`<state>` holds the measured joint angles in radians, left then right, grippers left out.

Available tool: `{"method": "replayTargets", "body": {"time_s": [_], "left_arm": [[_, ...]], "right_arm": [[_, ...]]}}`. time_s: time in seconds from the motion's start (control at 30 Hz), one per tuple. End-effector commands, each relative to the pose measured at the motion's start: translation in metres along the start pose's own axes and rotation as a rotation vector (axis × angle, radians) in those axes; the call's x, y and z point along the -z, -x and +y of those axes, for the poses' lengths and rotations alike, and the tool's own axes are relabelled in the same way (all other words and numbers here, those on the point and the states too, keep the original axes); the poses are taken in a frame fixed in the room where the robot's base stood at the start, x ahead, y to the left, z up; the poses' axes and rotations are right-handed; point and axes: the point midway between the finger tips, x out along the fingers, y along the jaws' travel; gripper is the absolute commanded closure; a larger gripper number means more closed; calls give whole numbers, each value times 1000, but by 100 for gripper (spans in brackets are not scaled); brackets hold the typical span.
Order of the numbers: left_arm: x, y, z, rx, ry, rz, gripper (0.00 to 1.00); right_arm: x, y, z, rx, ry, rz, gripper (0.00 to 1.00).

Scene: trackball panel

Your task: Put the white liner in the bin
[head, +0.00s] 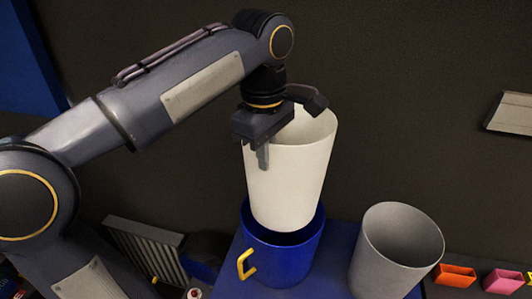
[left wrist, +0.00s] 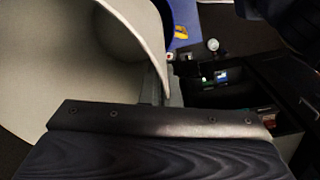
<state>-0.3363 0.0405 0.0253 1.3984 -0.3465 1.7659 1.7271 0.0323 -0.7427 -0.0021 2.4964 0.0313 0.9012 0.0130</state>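The white liner (head: 295,180) is a tall tapered open cup, held upright by my left gripper (head: 264,155) at its near-left rim. The gripper is shut on the liner's wall, with one finger showing outside it. The liner's lower end is over the mouth of the blue bin (head: 285,262), and its bottom edge appears at or just inside the bin's rim. The bin has a yellow handle on its left. In the left wrist view the liner (left wrist: 60,70) fills the left side, with a finger (left wrist: 155,85) against its rim. My right gripper is not in view.
A grey bin (head: 395,245) stands to the right of the blue bin on the blue surface (head: 335,265). Orange (head: 455,275) and pink (head: 502,281) small trays lie at the far right. A grey ribbed panel (head: 145,250) is at the lower left.

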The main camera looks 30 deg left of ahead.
Motion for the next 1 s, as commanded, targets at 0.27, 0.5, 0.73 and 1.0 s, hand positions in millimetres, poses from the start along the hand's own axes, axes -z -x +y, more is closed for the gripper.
{"method": "replayTargets", "body": {"time_s": [0.27, 0.5, 0.73, 1.0], "left_arm": [[0, -12, -1, -1, 0, 0, 100], [0, -22, -1, -1, 0, 0, 100], [0, -31, -2, -1, 0, 0, 100], [0, -42, -2, -1, 0, 0, 100]], "right_arm": [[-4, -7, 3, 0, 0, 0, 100], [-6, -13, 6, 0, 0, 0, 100], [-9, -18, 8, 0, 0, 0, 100], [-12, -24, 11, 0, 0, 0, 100]]}}
